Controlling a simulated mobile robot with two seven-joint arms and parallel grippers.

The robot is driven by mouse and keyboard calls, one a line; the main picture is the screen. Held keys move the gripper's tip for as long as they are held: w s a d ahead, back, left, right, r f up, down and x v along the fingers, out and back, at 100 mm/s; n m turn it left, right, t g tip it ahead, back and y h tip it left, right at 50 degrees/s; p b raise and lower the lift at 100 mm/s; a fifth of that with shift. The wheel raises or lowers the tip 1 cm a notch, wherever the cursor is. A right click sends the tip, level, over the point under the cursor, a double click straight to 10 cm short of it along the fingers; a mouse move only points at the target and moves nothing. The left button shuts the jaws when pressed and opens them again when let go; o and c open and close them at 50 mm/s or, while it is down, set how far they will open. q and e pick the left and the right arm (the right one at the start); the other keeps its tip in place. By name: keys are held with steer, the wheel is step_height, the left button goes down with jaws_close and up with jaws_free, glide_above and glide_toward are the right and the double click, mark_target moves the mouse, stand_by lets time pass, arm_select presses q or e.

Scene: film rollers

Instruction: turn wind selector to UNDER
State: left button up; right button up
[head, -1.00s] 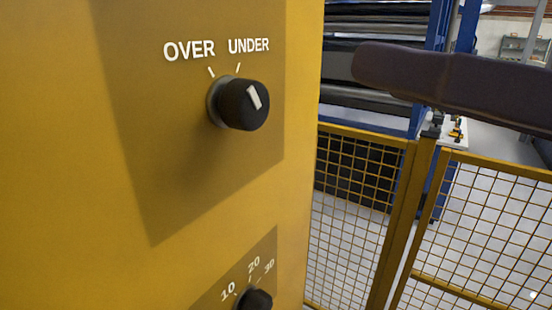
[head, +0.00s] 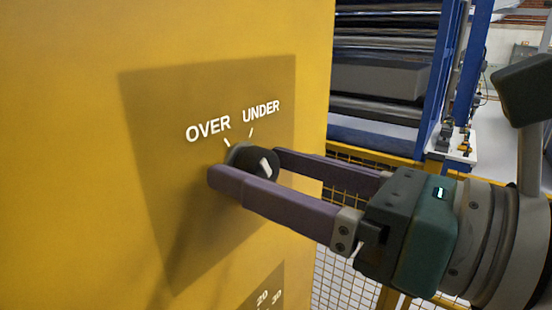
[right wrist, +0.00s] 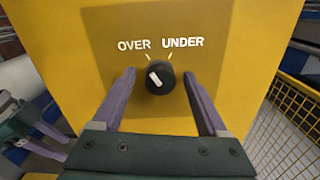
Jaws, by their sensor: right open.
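The wind selector is a round black knob (head: 262,163) with a white pointer mark, on a brown plate of the yellow cabinet. The labels OVER (head: 208,129) and UNDER (head: 261,112) stand above it, each with a white tick. In the right wrist view the knob (right wrist: 160,78) has its mark slanting up-left, toward the OVER side. My right gripper (head: 248,167) is open, its purple fingers on either side of the knob; the wrist view shows gaps at both sides. My left gripper (right wrist: 52,142) shows at the left of the wrist view, its fingers apart and empty.
A second dial's plate (head: 264,296), with numbers, lies below on the cabinet (head: 70,150), partly hidden. A yellow mesh fence (right wrist: 290,110) stands to the right. Blue-framed machinery with dark rollers (head: 385,50) is behind.

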steer(key=shift+c, duration=0.3)
jaws_close()
stand_by(0.3)
